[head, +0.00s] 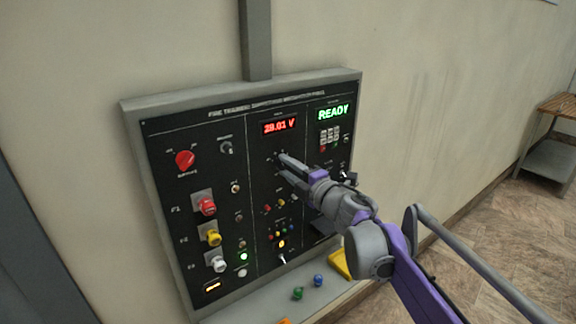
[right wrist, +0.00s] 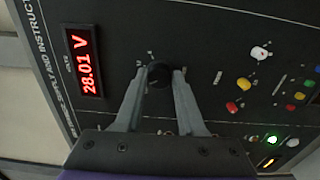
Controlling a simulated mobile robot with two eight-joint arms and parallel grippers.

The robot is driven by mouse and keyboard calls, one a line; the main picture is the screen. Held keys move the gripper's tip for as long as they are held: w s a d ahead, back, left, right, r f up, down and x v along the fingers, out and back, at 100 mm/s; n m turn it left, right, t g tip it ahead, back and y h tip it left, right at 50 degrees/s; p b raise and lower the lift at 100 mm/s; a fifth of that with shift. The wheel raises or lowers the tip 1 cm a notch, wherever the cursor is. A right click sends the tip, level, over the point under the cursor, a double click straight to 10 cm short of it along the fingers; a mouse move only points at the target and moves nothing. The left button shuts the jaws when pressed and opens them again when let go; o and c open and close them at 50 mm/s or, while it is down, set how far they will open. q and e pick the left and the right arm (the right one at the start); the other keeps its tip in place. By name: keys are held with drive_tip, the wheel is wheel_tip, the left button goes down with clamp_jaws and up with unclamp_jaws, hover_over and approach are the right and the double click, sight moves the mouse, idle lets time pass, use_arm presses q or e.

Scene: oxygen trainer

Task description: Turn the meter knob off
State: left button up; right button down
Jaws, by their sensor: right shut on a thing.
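The meter knob (right wrist: 158,75) is a small black round knob on the dark panel, beside the red meter display (right wrist: 82,62) that reads 28.01 V. The same display (head: 279,126) shows lit in the head view. My right gripper (right wrist: 160,77) has its two grey fingers on either side of the knob, shut on it. In the head view the right gripper (head: 279,160) reaches the panel below the display and mostly hides the knob. The knob's pointer and the small marks around it are too small to read. My left gripper is not in view.
The panel (head: 160,200) also carries a red rotary knob (head: 185,160), red, yellow and white knobs at left, and a green READY display (head: 333,112). Below, a grey ledge (head: 265,306) holds green and blue small parts and a yellow object (head: 341,264). A wooden-topped bench (head: 560,105) stands far right.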

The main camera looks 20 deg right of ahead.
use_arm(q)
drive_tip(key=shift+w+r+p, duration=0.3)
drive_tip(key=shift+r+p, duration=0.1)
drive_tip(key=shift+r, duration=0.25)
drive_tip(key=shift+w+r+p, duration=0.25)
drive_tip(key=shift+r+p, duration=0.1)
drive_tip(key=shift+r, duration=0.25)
use_arm(e)
drive_tip(key=n, duration=0.5)
drive_tip(key=shift+n, duration=0.3)
drive_tip(key=c, duration=0.5)
unclamp_jaws()
drive_tip(key=shift+s, duration=0.15)
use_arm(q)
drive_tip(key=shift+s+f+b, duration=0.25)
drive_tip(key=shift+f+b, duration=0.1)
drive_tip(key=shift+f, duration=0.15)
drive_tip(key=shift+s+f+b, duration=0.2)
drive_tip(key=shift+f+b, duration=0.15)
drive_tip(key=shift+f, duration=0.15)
use_arm(e)
drive_tip(key=v, duration=1)
drive_tip(key=shift+s+d+r, duration=0.1)
drive_tip(key=shift+s+d, duration=0.05)
drive_tip(key=shift+s, duration=0.15)
